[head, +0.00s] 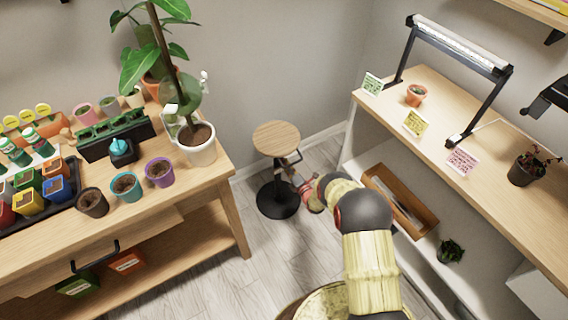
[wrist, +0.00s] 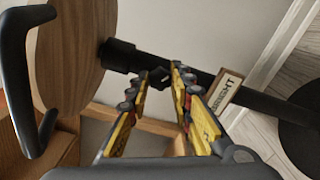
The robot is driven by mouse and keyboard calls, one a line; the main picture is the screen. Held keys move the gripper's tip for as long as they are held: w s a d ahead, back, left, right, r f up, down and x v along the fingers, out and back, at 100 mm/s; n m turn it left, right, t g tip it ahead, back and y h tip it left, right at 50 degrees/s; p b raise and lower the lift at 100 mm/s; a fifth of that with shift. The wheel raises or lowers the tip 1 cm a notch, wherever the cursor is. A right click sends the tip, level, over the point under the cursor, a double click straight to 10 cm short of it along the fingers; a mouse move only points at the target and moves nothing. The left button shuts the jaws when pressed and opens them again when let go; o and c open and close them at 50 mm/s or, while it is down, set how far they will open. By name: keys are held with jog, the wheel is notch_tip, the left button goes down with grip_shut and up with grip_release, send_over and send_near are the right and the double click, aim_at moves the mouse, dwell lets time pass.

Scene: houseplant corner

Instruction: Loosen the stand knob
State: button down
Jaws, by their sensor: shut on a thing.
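The stand has a round wooden top (head: 277,138) on a black post, with a round black base (head: 278,199) on the floor. In the wrist view the wooden top (wrist: 75,60) is at the left and the post (wrist: 270,103) runs right to the base. The dark stand knob (wrist: 155,71) sticks out from the post, between my fingertips. My gripper (wrist: 160,76) is shut on the knob, and the fingertips partly hide it. In the head view my gripper (head: 297,180) is small beside the post, under the top, and the knob cannot be made out.
A black handle (wrist: 28,85) juts from the top. A potting table (head: 215,176) with plants stands left; a shelf unit (head: 440,105) with a lamp and a wooden box (head: 408,214) stands right. Some floor shows between them.

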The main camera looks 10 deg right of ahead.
jog(key=shift+s+a+f+n, duration=0.1)
jog(key=shift+n, duration=3.7)
jog(key=c, duration=2)
grip_release()
jog(key=o, duration=0.4)
jog(key=shift+o, duration=0.2)
jog(key=v, duration=1.2)
